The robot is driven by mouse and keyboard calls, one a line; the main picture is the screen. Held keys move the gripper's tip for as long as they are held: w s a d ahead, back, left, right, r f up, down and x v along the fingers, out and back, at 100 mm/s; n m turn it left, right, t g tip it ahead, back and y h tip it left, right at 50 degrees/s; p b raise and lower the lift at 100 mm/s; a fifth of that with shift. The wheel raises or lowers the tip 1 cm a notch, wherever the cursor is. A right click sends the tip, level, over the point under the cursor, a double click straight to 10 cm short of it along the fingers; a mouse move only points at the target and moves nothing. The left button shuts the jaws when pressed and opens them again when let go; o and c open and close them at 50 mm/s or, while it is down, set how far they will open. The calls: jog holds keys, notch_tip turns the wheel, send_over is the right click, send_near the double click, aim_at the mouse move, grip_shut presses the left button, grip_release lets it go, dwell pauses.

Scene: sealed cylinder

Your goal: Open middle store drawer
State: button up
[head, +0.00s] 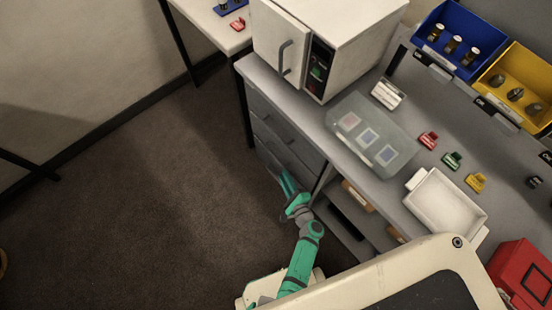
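The grey drawer unit stands under the left end of the counter, with its drawers stacked one above another. The middle drawer (284,141) has a dark handle on its front and looks closed, level with the drawers around it. My gripper (286,181), teal at the end of my teal and grey arm, is low in front of the drawer fronts, near the lower drawers. It partly covers the lower part of the unit. I cannot tell whether it touches a front or handle. Its fingers are too small to tell if they are open or shut.
A white oven-like appliance (345,30) stands on the counter above the drawers. A clear lidded box (372,132), a white tray (446,205), coloured clips and bins share the counter. Open shelves lie right of the drawers. The floor (170,190) to the left is clear.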

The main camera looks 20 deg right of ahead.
aim_at(276, 158)
jog(key=x, duration=1.1)
jog(key=shift+d+r, duration=0.2)
grip_shut()
